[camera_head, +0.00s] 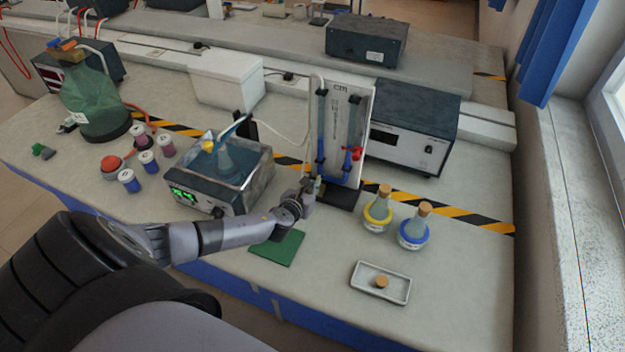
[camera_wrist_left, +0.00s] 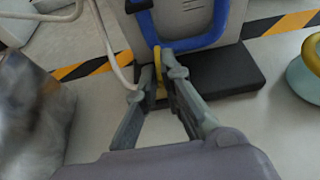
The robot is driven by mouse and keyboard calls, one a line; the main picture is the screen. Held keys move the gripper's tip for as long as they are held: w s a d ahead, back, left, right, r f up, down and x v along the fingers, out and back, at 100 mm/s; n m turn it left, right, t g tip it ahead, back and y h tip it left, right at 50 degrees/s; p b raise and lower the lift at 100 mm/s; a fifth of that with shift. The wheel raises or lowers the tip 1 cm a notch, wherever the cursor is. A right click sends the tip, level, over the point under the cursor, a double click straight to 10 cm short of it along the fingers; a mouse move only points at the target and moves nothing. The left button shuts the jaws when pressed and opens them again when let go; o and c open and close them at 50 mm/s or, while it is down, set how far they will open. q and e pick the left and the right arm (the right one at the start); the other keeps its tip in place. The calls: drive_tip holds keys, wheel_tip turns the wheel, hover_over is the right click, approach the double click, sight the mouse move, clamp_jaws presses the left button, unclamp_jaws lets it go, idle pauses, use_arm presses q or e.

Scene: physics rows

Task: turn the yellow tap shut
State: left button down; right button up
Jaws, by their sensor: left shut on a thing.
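The yellow tap (camera_wrist_left: 159,80) is at the lower end of the blue tubing of an upright glass-tube stand (camera_head: 340,125). In the head view only a small bit of the yellow tap (camera_head: 318,186) shows by my gripper. My left gripper (camera_head: 309,190) reaches it from the front left. In the left wrist view its two fingers (camera_wrist_left: 160,85) are closed on the tap, one on each side. The tap's exact turn angle is hard to tell. A red tap (camera_head: 352,152) sits higher on the stand's right tube. My right gripper is not in view.
A heater with a flask (camera_head: 222,180) stands left of my gripper. Yellow-banded (camera_head: 378,213) and blue-banded (camera_head: 413,232) corked flasks stand to the right.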

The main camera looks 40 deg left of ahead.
use_arm(q)
drive_tip(key=c, duration=1.7)
unclamp_jaws()
drive_tip(key=shift+s+d+r, duration=0.1)
drive_tip(key=shift+s+r, duration=0.05)
drive_tip(key=shift+s, duration=0.3)
drive_tip(key=v, duration=1.1)
